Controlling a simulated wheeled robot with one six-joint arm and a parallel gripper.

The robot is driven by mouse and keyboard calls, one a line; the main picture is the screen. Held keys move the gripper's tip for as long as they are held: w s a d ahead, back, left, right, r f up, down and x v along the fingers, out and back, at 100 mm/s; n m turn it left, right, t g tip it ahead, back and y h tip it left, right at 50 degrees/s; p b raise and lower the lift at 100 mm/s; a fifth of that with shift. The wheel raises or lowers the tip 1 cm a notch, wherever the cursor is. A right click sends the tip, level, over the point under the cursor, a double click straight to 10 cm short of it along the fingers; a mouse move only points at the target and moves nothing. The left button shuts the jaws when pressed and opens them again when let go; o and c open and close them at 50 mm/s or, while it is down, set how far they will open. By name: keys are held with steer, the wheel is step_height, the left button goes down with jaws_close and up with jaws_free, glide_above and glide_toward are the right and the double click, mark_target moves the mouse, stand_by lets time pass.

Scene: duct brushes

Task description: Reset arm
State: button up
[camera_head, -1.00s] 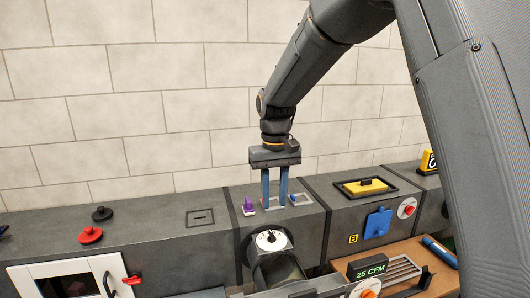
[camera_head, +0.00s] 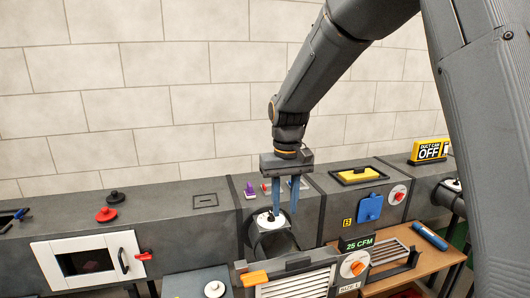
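My gripper (camera_head: 285,208) hangs from my arm, pointing down, in front of the middle duct section (camera_head: 310,205). Its two blue fingers are apart with a narrow gap between them, and I see nothing held there. The fingertips appear just right of a white round dial (camera_head: 262,219) on a round duct opening; whether they touch anything cannot be told. A small purple piece (camera_head: 249,189) stands on the duct top left of the fingers. The fingers partly hide the slots on the duct top behind them.
A yellow-topped frame (camera_head: 358,174) and a blue tab (camera_head: 370,207) are on the right duct. Red (camera_head: 106,214) and black (camera_head: 116,197) knobs sit left. A white-framed door (camera_head: 88,261) faces front. A vented box (camera_head: 296,281) and wooden table (camera_head: 440,257) stand in front.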

steer(key=s+d+f+m+t+b, duration=0.1)
steer(key=s+d+f+m+b, duration=0.1)
steer(key=s+d+f+b, duration=0.6)
steer(key=s+d+f, duration=0.6)
steer(key=s+f, duration=0.3)
steer(key=shift+s+m, duration=0.4)
steer(key=shift+d+r, duration=0.1)
steer(key=shift+d, duration=0.1)
